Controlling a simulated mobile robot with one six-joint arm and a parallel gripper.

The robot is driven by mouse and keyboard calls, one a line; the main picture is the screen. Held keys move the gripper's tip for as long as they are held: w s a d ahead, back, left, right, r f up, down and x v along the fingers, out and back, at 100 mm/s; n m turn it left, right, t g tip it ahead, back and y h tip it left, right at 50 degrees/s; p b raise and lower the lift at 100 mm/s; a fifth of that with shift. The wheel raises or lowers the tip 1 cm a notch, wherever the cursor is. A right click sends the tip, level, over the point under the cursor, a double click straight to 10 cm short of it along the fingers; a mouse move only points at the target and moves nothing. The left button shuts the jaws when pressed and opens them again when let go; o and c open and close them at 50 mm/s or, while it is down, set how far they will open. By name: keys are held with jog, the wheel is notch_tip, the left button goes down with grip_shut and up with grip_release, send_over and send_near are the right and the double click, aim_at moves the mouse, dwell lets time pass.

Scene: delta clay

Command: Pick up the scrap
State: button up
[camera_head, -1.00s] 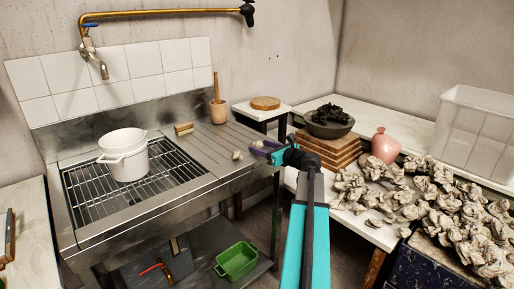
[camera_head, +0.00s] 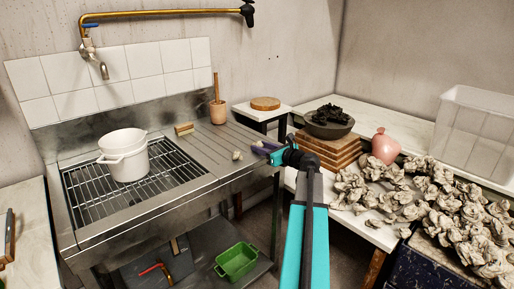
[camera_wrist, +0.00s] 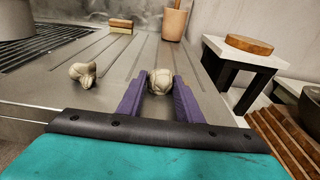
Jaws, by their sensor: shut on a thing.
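A pale, crumpled clay-like scrap (camera_wrist: 160,79) sits between the two purple fingers of my gripper (camera_wrist: 159,84) in the wrist view. The fingers are shut on its sides, at the level of the ribbed metal drainboard (camera_wrist: 118,62). I cannot tell whether the scrap still touches the board. A second pale scrap (camera_wrist: 83,73) lies on the drainboard to the left, apart from the fingers; it also shows in the head view (camera_head: 237,155). In the head view my gripper (camera_head: 262,148) is over the drainboard's right edge and the held scrap is mostly hidden.
A brush (camera_head: 184,128) and a clay-coloured cup (camera_head: 218,112) stand farther back on the drainboard. A white pot (camera_head: 125,160) is on the rack at left. A stool with a round board (camera_head: 265,103) stands behind. Crumpled lumps (camera_head: 430,210) cover the right-hand counter.

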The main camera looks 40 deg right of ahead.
jog(key=shift+r, duration=0.15)
jog(key=shift+r, duration=0.5)
notch_tip(320, 180, up, 3)
jog(key=shift+f+p, duration=0.2)
jog(key=shift+p, duration=0.2)
jog(key=s+a, duration=0.1)
jog(key=a, duration=0.2)
jog(key=s+a, duration=0.1)
jog(key=a, duration=0.2)
jog(key=s+a, duration=0.2)
jog(key=a, duration=0.2)
jog(key=shift+r+p, duration=0.3)
jog(key=shift+f+b, duration=0.1)
jog(key=shift+b, duration=0.25)
jog(key=shift+a+b, duration=0.1)
jog(key=shift+b, duration=0.65)
jog(key=shift+s+a+b, duration=0.15)
jog(key=shift+a+b, duration=0.1)
jog(key=shift+b, duration=0.95)
jog(key=b, duration=0.3)
jog(key=shift+s+a, duration=0.15)
jog(key=shift+a, duration=0.25)
